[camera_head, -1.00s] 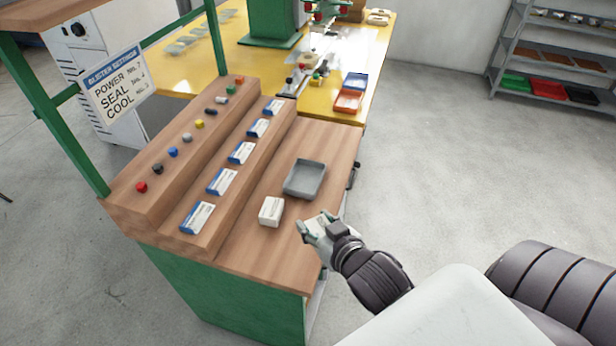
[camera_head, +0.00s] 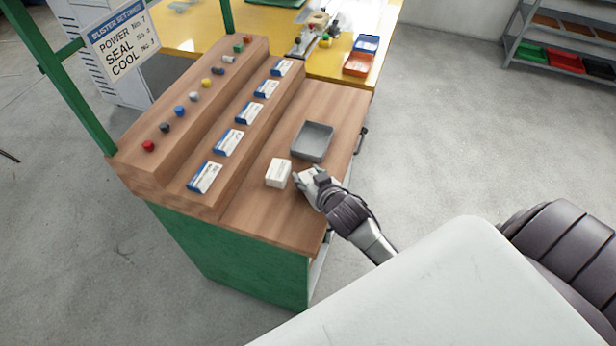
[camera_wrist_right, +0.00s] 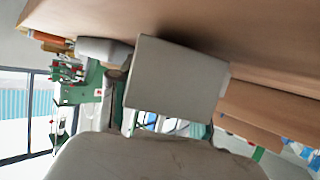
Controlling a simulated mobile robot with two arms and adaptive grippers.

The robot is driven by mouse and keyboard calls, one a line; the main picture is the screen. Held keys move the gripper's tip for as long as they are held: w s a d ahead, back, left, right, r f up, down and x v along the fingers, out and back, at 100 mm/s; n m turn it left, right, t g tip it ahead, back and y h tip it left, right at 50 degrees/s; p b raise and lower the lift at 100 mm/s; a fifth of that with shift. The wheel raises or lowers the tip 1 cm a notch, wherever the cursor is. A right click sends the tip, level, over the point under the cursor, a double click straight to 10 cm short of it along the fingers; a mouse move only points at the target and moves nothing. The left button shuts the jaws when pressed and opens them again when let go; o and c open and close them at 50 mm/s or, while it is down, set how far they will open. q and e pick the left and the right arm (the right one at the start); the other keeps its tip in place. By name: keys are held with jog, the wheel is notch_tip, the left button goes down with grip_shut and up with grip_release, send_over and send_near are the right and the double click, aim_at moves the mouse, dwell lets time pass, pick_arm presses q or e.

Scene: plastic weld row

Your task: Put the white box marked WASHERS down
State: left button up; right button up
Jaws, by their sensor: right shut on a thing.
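In the right wrist view the held white box (camera_wrist_right: 175,80) shows a plain pale face close to the wooden worktop. I cannot tell whether it touches the worktop, and no lettering on it is readable. My left gripper is not in view.
A grey tray (camera_head: 312,141) lies just behind the gripper. Blue-and-white cards (camera_head: 228,142) line a step to the left, with coloured knobs (camera_head: 180,111) above. The yellow table (camera_head: 340,65) behind carries blue and orange bins (camera_head: 358,64). Bare worktop lies in front.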

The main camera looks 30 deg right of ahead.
jog(key=shift+f, duration=0.25)
jog(key=shift+f, duration=0.15)
jog(key=o, duration=1.1)
jog(key=shift+o, duration=0.2)
